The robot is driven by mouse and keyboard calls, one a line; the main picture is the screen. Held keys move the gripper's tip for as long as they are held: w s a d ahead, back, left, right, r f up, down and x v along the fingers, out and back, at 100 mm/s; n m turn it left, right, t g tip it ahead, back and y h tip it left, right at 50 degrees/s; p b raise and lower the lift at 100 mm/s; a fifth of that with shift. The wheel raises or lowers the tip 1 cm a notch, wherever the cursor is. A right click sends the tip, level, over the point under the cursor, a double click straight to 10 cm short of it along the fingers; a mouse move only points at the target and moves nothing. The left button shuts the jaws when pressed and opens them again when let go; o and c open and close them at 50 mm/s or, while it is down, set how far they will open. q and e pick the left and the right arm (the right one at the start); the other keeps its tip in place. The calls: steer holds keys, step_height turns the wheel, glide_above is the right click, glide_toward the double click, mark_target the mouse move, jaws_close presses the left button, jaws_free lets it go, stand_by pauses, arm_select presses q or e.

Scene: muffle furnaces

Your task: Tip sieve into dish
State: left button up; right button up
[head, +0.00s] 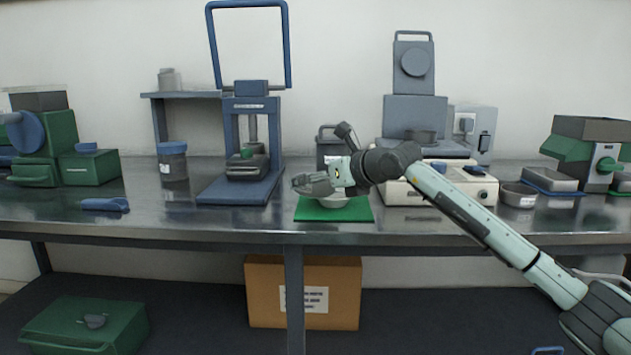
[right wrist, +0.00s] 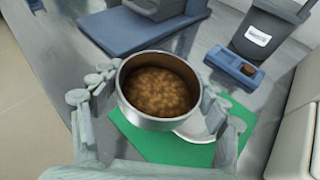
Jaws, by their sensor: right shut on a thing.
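My right gripper (head: 312,184) is shut on the sieve (right wrist: 128,106), a round metal vessel, with its fingers on either side of it. Brown granular material (right wrist: 158,92) fills its inside, and none is seen spilling. In the head view the gripper mostly hides the sieve. The pale dish (head: 336,202) sits on the green mat (head: 308,214), just below and beside the gripper. In the right wrist view the dish (right wrist: 196,136) shows partly from behind the sieve, and its inside is mostly hidden. My left gripper is in neither view.
A blue press (head: 240,190) stands left of the mat. A pale balance (head: 400,193) with a dark pan is close on the right, and a grey bowl (head: 517,195) lies beyond it. A dark canister (head: 330,145) stands behind. The bench front is clear.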

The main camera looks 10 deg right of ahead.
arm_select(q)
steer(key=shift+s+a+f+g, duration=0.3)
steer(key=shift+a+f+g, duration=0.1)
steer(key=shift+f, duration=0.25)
arm_select(e)
steer(key=shift+r, duration=0.1)
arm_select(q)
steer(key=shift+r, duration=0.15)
arm_select(e)
steer(key=shift+r+m+g+y, duration=0.3)
steer(key=shift+r+m+y, duration=0.1)
steer(key=shift+m, duration=0.2)
arm_select(q)
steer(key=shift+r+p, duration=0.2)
steer(key=shift+p, duration=0.2)
arm_select(e)
steer(key=shift+r+m+y, duration=0.25)
steer(key=shift+m+y, duration=0.15)
steer(key=shift+m, duration=0.2)
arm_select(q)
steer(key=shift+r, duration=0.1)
arm_select(e)
steer(key=shift+d+r, duration=0.1)
arm_select(q)
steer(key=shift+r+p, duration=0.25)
steer(key=shift+p, duration=0.1)
arm_select(e)
steer(key=shift+r+m+y, duration=0.2)
steer(key=shift+m+y, duration=0.2)
steer(key=shift+m, duration=0.1)
